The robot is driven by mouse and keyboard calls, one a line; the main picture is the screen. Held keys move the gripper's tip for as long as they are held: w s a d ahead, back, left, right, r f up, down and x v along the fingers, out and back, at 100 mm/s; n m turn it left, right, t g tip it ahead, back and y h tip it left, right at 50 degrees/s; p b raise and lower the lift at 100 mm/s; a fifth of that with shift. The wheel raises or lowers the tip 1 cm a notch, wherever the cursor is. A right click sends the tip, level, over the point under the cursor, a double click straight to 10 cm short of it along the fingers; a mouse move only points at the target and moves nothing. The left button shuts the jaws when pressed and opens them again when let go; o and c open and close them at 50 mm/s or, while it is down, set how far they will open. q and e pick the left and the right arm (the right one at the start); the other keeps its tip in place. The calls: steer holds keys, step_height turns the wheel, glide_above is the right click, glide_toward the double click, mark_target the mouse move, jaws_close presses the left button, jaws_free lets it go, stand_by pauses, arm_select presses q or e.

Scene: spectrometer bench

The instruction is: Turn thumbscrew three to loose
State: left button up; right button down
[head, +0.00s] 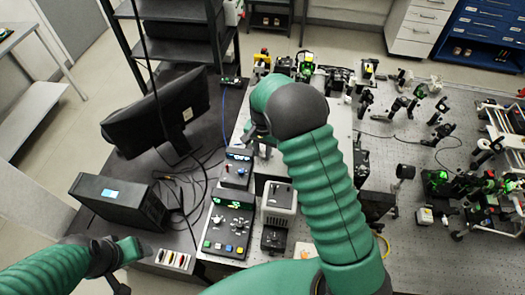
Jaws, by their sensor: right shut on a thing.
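My right arm reaches up the middle of the head view and bends down to the left. Its dark gripper (262,148) points down over the bench, just behind a light box-shaped instrument (280,196). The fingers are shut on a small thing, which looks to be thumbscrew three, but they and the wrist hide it. I cannot see its turn position or the other thumbscrews clearly. My left gripper (121,286) is at the lower left, partly cut off by the frame edge. It is apart from the bench instruments, and its opening does not show.
Left of the instrument stand a control box with coloured buttons (228,229) and a smaller knobbed unit (237,168). A monitor (158,112) and a black computer box (118,205) are farther left. The optical bench (415,255) on the right carries many mounts.

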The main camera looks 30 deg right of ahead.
steer(key=n+b, duration=0.1)
steer(key=n, duration=0.2)
steer(key=shift+n+b, duration=0.35)
steer(key=shift+n, duration=0.05)
steer(key=n+b, duration=0.1)
steer(key=n, duration=0.3)
steer(key=shift+n, duration=0.3)
steer(key=n, duration=0.4)
steer(key=shift+d+n+b, duration=0.1)
steer(key=shift+n+b, duration=0.2)
steer(key=shift+b, duration=0.05)
steer(key=shift+n, duration=2.3)
steer(key=c, duration=1.1)
jaws_free()
steer(key=shift+c, duration=0.2)
